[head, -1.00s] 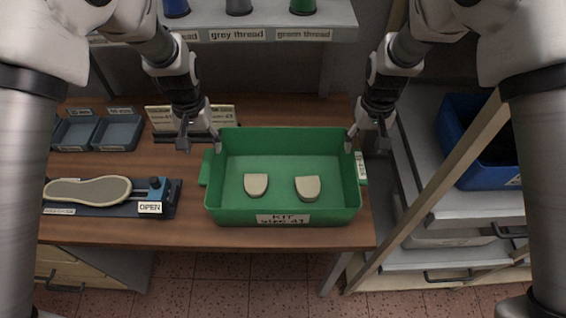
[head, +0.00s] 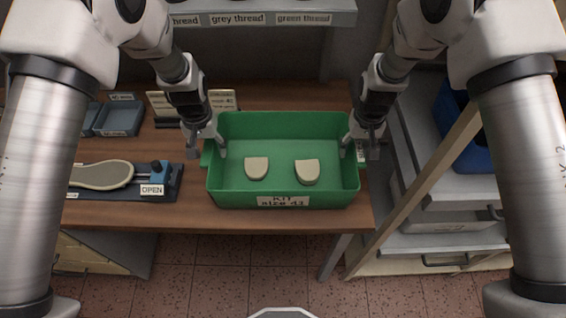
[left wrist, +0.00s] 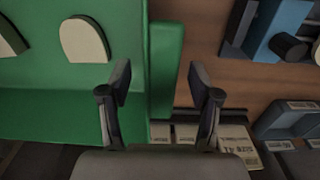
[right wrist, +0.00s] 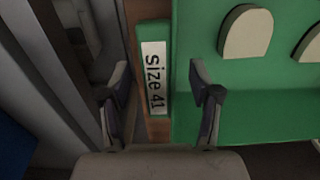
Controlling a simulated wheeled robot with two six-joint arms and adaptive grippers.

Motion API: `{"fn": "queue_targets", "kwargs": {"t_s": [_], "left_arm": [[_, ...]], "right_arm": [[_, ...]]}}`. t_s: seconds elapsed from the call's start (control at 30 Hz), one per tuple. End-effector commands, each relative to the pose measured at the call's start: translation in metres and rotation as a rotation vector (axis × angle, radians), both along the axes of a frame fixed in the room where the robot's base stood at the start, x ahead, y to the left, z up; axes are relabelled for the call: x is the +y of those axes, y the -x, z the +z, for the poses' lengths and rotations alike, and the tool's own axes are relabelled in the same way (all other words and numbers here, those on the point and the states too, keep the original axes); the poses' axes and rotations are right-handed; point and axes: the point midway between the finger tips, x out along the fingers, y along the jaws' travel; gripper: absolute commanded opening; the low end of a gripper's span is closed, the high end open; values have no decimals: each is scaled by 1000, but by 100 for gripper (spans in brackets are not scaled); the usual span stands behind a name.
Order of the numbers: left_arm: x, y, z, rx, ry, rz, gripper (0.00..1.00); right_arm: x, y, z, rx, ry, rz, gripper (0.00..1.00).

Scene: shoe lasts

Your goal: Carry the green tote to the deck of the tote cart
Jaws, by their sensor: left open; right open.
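The green tote (head: 283,190) stands on the brown workbench, with a "KIT size 41" label on its front. Two beige, rounded pieces (head: 257,167) (head: 306,170) lie inside it. My left gripper (head: 208,148) is open at the tote's left side. In the left wrist view, its fingers (left wrist: 160,85) are on either side of the tote's green handle (left wrist: 166,70). My right gripper (head: 360,143) is open at the right side. In the right wrist view, its fingers (right wrist: 160,85) flank the handle labelled "size 41" (right wrist: 154,75). I cannot make out the tote cart.
A blue fixture with a shoe-shaped sole (head: 102,174) and an "OPEN" tag lies left of the tote. Grey-blue bins (head: 118,118) and cards (head: 222,100) are behind. A thread shelf (head: 260,18) spans the back. A rack with a blue bin (head: 470,150) stands at the right.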

Motion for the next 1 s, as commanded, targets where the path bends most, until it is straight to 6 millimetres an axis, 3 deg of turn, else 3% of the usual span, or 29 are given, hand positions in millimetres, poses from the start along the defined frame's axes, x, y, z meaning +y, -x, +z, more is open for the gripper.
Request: {"fn": "queue_targets", "kwargs": {"t_s": [0.13, 0.17, 0.3, 0.33, 0.7, 1.0], "left_arm": [[0, 0, 0, 0, 0, 0, 63], [0, 0, 0, 0, 0, 0, 56], [0, 0, 0, 0, 0, 0, 6], [0, 0, 0, 0, 0, 0, 0], [0, 0, 4, -1, 0, 0, 0], [0, 0, 42, -1, 0, 0, 0]], "right_arm": [[0, 0, 0, 0, 0, 0, 63], [0, 0, 0, 0, 0, 0, 56], [0, 0, 0, 0, 0, 0, 6], [0, 0, 0, 0, 0, 0, 0], [0, 0, 4, -1, 0, 0, 0], [0, 0, 43, -1, 0, 1, 0]]}}
